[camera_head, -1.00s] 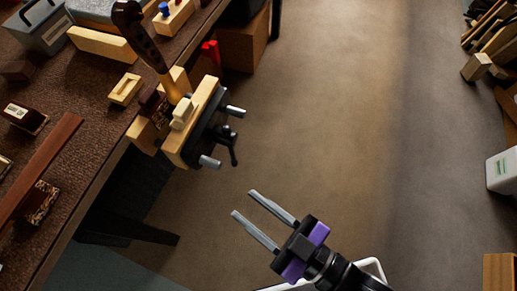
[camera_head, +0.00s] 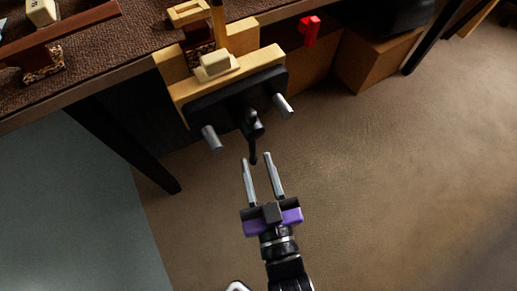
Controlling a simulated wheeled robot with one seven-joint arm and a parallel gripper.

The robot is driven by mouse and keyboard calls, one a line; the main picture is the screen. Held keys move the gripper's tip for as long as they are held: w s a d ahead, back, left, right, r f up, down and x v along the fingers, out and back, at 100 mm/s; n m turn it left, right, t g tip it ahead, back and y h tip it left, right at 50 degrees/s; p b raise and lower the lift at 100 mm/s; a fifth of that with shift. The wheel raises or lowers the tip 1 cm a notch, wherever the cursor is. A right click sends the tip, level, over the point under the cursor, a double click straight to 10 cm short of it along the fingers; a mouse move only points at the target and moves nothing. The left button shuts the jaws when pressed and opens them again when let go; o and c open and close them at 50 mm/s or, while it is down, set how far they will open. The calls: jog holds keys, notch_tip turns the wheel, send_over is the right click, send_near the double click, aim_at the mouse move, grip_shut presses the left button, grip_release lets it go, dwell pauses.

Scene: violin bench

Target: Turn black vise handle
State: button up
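The black vise handle (camera_head: 252,138) hangs from a dark hub on the front of the vise, between two metal guide rods. The vise has a wooden jaw (camera_head: 226,77) with a black front plate (camera_head: 230,105) and is fixed to the bench edge. My gripper (camera_head: 257,162) is open and empty, with its two grey fingers pointing up the picture at the handle.
The workbench (camera_head: 130,65) runs across the top left, with wooden blocks on it and a dark leg (camera_head: 125,145) below. A red clamp (camera_head: 309,29) is at its edge. Cardboard boxes (camera_head: 375,58) stand on the floor behind. The floor at right is clear.

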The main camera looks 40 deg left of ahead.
aim_at(253, 154)
jog(key=shift+b+x, duration=0.45)
jog(key=shift+x, duration=1.6)
jog(key=shift+s, duration=0.1)
grip_shut()
